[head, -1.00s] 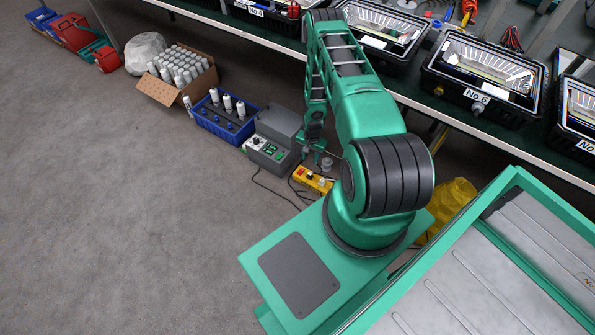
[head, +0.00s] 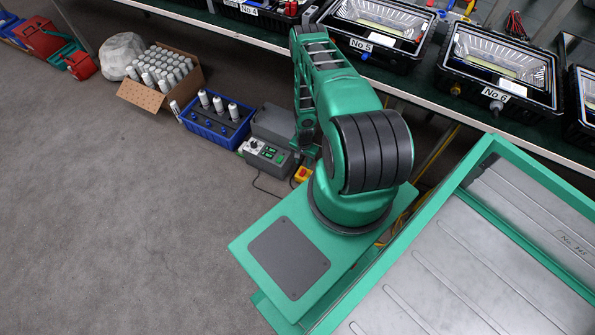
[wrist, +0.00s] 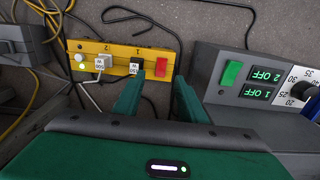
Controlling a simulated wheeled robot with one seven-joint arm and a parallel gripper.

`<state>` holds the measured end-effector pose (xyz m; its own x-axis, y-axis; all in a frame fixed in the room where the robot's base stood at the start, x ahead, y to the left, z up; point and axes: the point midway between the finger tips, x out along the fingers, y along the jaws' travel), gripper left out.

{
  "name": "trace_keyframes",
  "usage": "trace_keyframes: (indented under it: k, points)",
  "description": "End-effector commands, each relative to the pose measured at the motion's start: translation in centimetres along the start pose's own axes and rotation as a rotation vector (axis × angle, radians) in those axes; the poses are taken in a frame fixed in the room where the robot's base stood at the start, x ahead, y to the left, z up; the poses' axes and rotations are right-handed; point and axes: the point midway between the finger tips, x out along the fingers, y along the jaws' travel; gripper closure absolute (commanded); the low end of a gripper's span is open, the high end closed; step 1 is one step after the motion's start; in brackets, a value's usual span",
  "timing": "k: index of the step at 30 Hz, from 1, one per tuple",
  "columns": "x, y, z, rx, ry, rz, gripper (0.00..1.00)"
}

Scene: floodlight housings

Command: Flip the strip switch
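The yellow power strip (wrist: 120,60) lies on the floor in the wrist view, with its red switch (wrist: 161,67) at its right end. The red switch shows just beyond the gap between the fingertips. I cannot tell whether they touch the strip. In the head view only a small end of the strip (head: 302,174) shows; my arm hides the rest.
A grey control box (wrist: 250,85) with a green button, dial and displays reading "1 OFF" and "2 OFF" stands close on the right. Cables lie around the strip. In the head view a blue crate (head: 216,122) stands beside the box, and a bench (head: 425,97) with floodlights runs behind.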

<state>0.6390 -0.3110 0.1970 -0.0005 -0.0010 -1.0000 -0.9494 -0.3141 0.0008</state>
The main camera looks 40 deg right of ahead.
Motion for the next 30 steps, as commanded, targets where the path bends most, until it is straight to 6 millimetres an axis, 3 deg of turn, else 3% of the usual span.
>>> trace_keyframes:
  k: [18, 30]
  points:
    - [8.6, -0.8, 1.0, -0.017, -0.001, 0.001, 0.62]
    - [10.1, -0.9, 0.9, -0.017, 0.0, 0.0, 0.62]
